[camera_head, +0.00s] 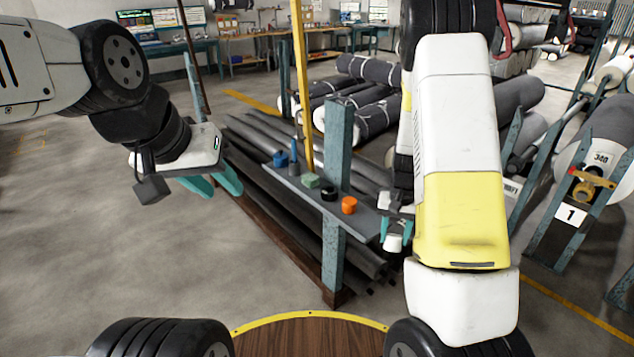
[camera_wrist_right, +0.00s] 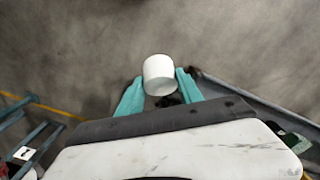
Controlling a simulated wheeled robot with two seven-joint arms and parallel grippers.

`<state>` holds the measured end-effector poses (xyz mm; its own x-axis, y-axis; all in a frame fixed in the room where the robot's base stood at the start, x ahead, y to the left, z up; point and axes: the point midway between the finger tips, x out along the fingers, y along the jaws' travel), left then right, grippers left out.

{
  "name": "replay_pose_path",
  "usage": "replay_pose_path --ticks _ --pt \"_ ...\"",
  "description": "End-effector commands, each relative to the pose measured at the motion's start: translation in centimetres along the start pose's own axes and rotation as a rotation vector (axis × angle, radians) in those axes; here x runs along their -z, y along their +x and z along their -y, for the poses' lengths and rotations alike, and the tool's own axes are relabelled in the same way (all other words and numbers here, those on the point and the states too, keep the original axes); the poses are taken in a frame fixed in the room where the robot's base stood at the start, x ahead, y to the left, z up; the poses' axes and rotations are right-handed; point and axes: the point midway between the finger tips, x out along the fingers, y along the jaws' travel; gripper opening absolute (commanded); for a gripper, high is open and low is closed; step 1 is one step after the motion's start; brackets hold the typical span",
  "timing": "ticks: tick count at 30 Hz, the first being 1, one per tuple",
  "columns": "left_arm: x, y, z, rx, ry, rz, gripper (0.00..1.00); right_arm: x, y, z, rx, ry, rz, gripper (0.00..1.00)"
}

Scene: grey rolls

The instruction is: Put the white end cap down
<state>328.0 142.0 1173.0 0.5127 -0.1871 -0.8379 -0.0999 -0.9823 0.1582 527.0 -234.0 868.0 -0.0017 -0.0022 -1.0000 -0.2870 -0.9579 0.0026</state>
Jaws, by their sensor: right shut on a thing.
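The white end cap (camera_wrist_right: 158,72) is between the teal fingers of my right gripper (camera_wrist_right: 160,88) in the right wrist view, with bare floor behind it. In the head view the cap (camera_head: 393,243) shows just below my right gripper (camera_head: 396,228), beside the right end of the small grey shelf (camera_head: 362,222). The cap is held off the floor. My left gripper (camera_head: 214,186) is at the left, over the floor and away from the shelf. Its teal fingers are apart with nothing seen between them.
The shelf carries an orange cap (camera_head: 349,205), a black cap (camera_head: 328,194), a green block (camera_head: 311,181) and blue items (camera_head: 281,159). A teal post (camera_head: 337,180) rises beside it. Dark rolls (camera_head: 270,180) lie behind.

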Motion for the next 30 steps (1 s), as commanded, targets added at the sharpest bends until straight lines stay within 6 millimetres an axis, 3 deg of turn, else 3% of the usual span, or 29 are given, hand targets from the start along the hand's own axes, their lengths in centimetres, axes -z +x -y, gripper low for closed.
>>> replay_pose_path --ticks 30 --pt "0.0 0.0 0.0 0.000 0.000 0.000 0.36 4.7 -2.0 -6.8 0.188 -0.814 -0.421 0.17"
